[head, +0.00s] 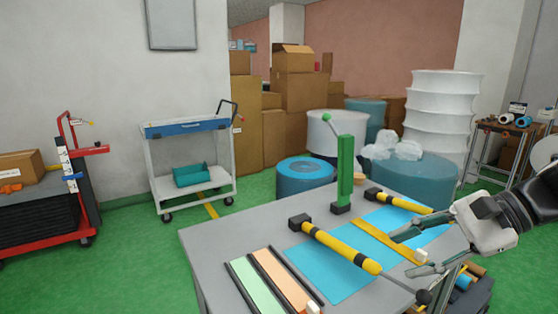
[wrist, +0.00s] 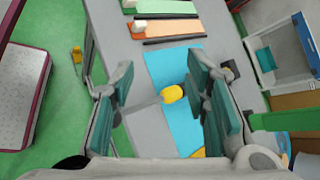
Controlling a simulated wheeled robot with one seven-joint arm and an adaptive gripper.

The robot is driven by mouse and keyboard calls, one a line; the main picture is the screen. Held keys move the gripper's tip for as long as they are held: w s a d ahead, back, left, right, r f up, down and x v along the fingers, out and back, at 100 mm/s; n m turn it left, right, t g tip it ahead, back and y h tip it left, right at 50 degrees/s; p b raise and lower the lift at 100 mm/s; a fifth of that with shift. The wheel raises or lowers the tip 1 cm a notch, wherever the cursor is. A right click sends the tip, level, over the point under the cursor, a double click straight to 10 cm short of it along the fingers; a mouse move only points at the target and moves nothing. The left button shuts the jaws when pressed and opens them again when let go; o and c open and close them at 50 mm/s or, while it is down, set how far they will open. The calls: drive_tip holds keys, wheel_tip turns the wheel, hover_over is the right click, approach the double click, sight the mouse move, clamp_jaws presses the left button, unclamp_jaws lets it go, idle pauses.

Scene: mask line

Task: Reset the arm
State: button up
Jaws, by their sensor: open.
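My gripper (head: 408,253) is at the right of the head view, above the right part of the grey table (head: 215,240). Its fingers are apart, and they also show wide open in the wrist view (wrist: 165,100). Nothing is between the pads. In the wrist view, the yellow end of a bar (wrist: 172,94) shows between the fingers, lower down at the table. In the head view, a yellow and black bar (head: 340,246) lies across a blue sheet (head: 320,268), left of my gripper.
A green upright lever (head: 345,170) stands at the table's back edge. A yellow strip (head: 385,238) lies near my fingers. Green (head: 255,285) and orange (head: 280,278) strips lie at the front left. A white cart (head: 190,170) and a red cart (head: 75,185) stand on open green floor.

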drive_tip(key=s+a+f+n+g+h, duration=0.1)
drive_tip(key=s+a+n+h, duration=0.2)
drive_tip(key=s+n+h, duration=0.5)
drive_tip(key=s+a+n+g+h, duration=0.1)
drive_tip(key=s+a+n+h, duration=0.15)
drive_tip(key=s+n, duration=0.65)
wheel_tip(320, 180, up, 14)
drive_tip(key=s+m+t+p, duration=0.2)
drive_tip(key=s+p, duration=0.1)
drive_tip(key=p, duration=0.9)
drive_tip(key=shift+a+r+t+p, duration=0.15)
drive_tip(key=shift+t+p, duration=0.15)
drive_tip(key=shift+p, duration=0.1)
drive_tip(key=shift+y, duration=0.25)
